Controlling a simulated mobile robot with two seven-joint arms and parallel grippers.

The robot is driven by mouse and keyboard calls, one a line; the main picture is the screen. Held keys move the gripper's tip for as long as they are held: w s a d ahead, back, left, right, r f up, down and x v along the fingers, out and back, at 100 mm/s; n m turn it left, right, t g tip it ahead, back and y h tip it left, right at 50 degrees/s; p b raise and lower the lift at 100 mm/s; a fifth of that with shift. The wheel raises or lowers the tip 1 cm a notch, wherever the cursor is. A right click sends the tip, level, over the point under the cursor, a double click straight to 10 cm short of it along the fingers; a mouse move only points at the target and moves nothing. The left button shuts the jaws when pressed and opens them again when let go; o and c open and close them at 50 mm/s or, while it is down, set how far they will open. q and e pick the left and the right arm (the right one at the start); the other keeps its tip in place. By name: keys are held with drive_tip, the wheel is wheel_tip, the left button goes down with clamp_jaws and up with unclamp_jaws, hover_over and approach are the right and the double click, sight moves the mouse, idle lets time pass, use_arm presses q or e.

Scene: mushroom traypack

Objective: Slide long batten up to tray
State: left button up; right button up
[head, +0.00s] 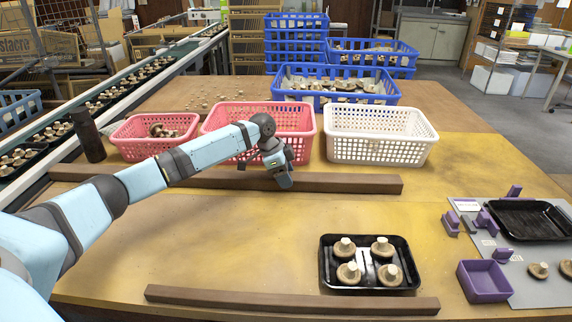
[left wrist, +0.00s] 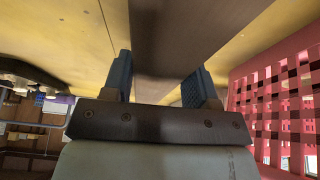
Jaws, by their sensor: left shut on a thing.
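The long dark brown batten (head: 345,183) lies across the yellow table, just in front of the baskets. My left gripper (head: 285,181) reaches down onto it right of its middle. In the left wrist view the batten (left wrist: 178,40) runs between the two fingers of my left gripper (left wrist: 165,85), which is shut on it. The black tray (head: 326,274) holds several mushrooms and stands nearer the front, apart from the batten, with bare table between them. My right gripper is not in view.
A second brown batten (head: 290,300) lies in front of the tray. A pink basket (head: 308,135) and a white basket (head: 380,152) stand close behind the long batten. A grey mat (head: 530,290) with purple blocks and another black tray (head: 535,236) lies at right.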

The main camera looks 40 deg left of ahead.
sight(289, 236)
use_arm(q)
drive_tip(key=s+p, duration=0.1)
drive_tip(key=s+d+p, duration=0.1)
drive_tip(key=s+p, duration=0.1)
drive_tip(key=shift+d+r, duration=0.4)
drive_tip(key=s+d+p, duration=0.2)
drive_tip(key=s+p, duration=0.2)
drive_tip(key=s+d+p, duration=0.3)
drive_tip(key=s+p, duration=0.1)
drive_tip(key=s+d+p, duration=0.2)
drive_tip(key=s+p, duration=0.2)
drive_tip(key=shift+s+d+f, duration=0.15)
drive_tip(key=shift+d+f, duration=0.1)
drive_tip(key=shift+s+d+f+p, duration=0.15)
drive_tip(key=shift+s+d+p, duration=0.1)
drive_tip(key=shift+s+p, duration=0.2)
drive_tip(key=shift+f, duration=0.1)
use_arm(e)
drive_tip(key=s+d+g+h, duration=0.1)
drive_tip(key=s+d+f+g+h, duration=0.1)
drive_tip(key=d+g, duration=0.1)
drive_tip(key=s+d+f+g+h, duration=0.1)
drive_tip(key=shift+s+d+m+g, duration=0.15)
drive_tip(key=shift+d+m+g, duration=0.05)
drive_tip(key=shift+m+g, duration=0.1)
use_arm(q)
drive_tip(key=o, duration=1.3)
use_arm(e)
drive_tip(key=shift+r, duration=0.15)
